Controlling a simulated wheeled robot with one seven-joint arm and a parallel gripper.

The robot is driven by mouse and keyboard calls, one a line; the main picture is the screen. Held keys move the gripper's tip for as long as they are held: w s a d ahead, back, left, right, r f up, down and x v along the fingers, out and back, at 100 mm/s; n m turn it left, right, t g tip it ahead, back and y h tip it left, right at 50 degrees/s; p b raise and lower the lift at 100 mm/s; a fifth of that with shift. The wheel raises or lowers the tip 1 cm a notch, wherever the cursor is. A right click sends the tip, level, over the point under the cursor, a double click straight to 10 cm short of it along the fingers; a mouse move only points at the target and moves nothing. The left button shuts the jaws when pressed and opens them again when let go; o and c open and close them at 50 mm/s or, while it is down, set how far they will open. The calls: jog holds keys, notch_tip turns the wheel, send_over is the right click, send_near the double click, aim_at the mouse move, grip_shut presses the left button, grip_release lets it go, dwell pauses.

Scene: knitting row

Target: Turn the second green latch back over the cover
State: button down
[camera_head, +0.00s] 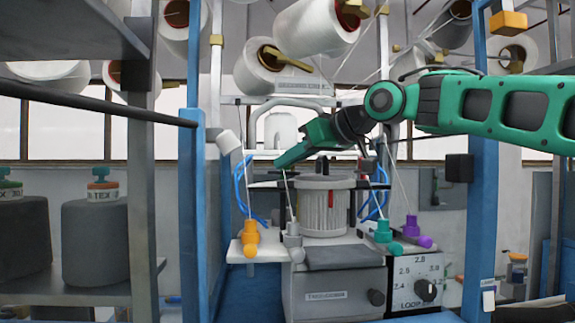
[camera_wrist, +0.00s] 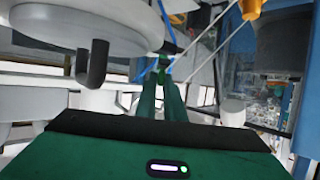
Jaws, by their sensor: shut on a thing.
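My gripper (camera_head: 280,164) reaches in from the right and points left and down, beside the top of the white ribbed knitting cylinder (camera_head: 325,212). In the wrist view my gripper (camera_wrist: 162,84) has its two dark green fingers close together. They are shut on a small bright green piece at their tips, which looks like the green latch (camera_wrist: 163,72). It is too small to tell how far it is turned. In the head view the latch cannot be made out, and I cannot tell which part is the cover.
Orange (camera_head: 250,238), grey (camera_head: 292,240), teal (camera_head: 383,232) and purple (camera_head: 411,228) yarn guides stand around the cylinder, with yarns running up. Blue posts (camera_head: 192,220) flank the machine. A dark hook (camera_wrist: 92,63) hangs close to my gripper in the wrist view.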

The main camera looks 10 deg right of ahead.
jog(key=shift+w+d+r+n+g+y, duration=0.15)
jog(key=shift+w+d+n+g+y, duration=0.15)
jog(key=shift+n+g+y, duration=0.4)
jog(key=shift+n+y, duration=0.3)
jog(key=shift+n, duration=0.1)
jog(key=c, duration=1.9)
grip_release()
jog(key=shift+o, duration=0.2)
jog(key=shift+s, duration=0.1)
jog(key=shift+g, duration=0.3)
jog(key=r, duration=0.4)
jog(key=shift+a+r, duration=0.1)
jog(key=shift+a, duration=0.1)
jog(key=s+a+r, duration=0.6)
jog(key=s+a, duration=0.1)
jog(key=a, duration=0.1)
jog(key=shift+s+a+r, duration=0.2)
jog(key=shift+s+r, duration=0.05)
jog(key=shift+s, duration=0.05)
